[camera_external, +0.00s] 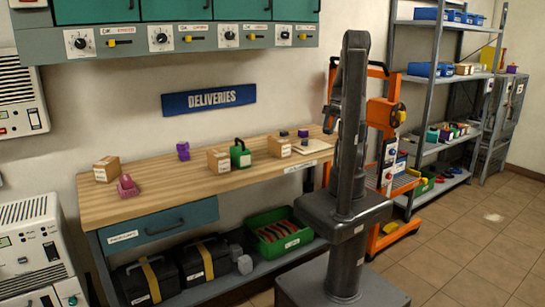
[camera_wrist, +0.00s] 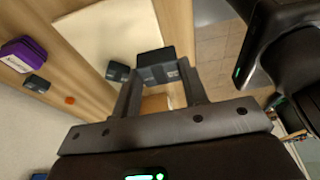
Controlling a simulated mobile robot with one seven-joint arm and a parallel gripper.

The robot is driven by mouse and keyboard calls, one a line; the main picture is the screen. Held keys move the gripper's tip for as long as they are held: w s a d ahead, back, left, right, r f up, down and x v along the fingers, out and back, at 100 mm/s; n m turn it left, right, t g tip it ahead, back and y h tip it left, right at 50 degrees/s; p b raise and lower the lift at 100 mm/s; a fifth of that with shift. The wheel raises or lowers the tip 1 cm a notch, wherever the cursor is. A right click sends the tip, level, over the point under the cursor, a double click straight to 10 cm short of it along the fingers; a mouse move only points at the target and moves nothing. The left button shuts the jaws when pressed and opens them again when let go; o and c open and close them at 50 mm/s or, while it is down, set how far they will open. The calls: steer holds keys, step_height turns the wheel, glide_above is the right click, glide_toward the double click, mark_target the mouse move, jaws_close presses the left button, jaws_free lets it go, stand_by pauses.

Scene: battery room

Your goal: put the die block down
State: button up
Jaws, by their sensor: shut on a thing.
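The die block (camera_wrist: 157,64) is a dark block between the two fingertips of my gripper (camera_wrist: 160,76) in the wrist view. My gripper is shut on it, over or beside a pale board (camera_wrist: 105,32) on the wooden bench. I cannot tell whether the block touches the board. In the external view the pale board (camera_external: 312,146) lies at the bench's right end. My gripper is not clearly seen there, hidden by my arm.
Another dark block (camera_wrist: 117,71) sits at the board's edge, close to the held one. A purple block (camera_wrist: 24,53) and a small dark block (camera_wrist: 37,83) lie farther off. Cardboard boxes (camera_external: 279,146) and a green container (camera_external: 240,153) stand on the wooden bench (camera_external: 150,196).

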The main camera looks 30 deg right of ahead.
glide_above(315, 146)
steer(key=f, duration=0.2)
steer(key=d+f, duration=0.1)
steer(key=shift+s+f, duration=0.2)
steer(key=shift+s, duration=0.1)
steer(key=shift+a+f, duration=0.15)
steer(key=shift+f, duration=1.9)
steer(key=shift+f, duration=0.15)
steer(key=o, duration=1.2)
steer(key=shift+c, duration=0.2)
